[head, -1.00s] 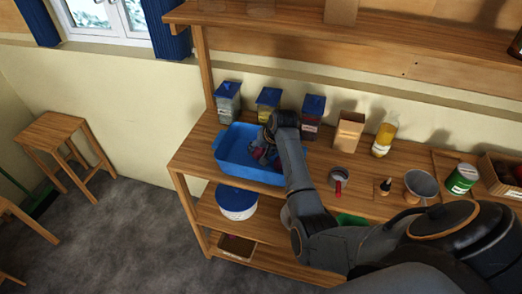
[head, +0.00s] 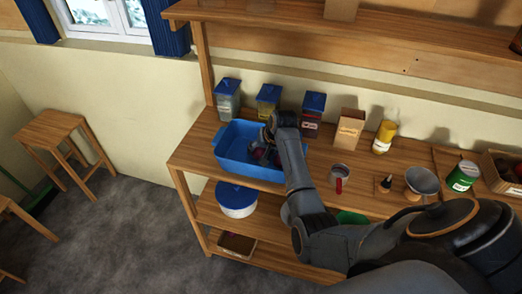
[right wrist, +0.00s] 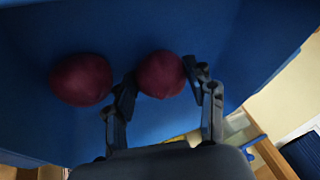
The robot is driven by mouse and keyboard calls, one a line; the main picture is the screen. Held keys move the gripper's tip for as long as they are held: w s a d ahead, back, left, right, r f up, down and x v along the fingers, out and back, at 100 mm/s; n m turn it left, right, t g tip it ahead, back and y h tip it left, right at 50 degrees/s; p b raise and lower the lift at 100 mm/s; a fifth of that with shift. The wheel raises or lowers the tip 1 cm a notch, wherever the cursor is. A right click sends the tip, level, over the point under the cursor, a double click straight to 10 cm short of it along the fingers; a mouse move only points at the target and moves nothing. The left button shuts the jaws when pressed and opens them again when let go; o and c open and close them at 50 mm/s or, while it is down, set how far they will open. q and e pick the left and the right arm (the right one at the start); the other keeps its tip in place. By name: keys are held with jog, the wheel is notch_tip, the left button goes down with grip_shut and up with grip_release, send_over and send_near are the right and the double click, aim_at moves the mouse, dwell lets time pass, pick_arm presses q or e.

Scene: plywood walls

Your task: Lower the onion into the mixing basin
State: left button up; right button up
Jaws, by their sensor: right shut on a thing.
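The blue mixing basin (head: 248,171) stands on the left end of the wooden bench top. My right gripper (head: 262,152) reaches down inside it. In the right wrist view the gripper (right wrist: 161,80) is shut on a dark red onion (right wrist: 160,73), with one finger on each side of it. A second dark red onion (right wrist: 81,79) is in the basin just left of the fingers. The blue basin wall (right wrist: 150,25) fills most of that view. I cannot tell whether the held onion touches the basin floor. My left gripper is not in view.
Blue-lidded canisters (head: 268,99) stand behind the basin. A white tub (head: 237,201) is on the shelf below.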

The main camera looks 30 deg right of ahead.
dwell(0.4)
jog(key=o, duration=1.3)
jog(key=v, duration=1.2)
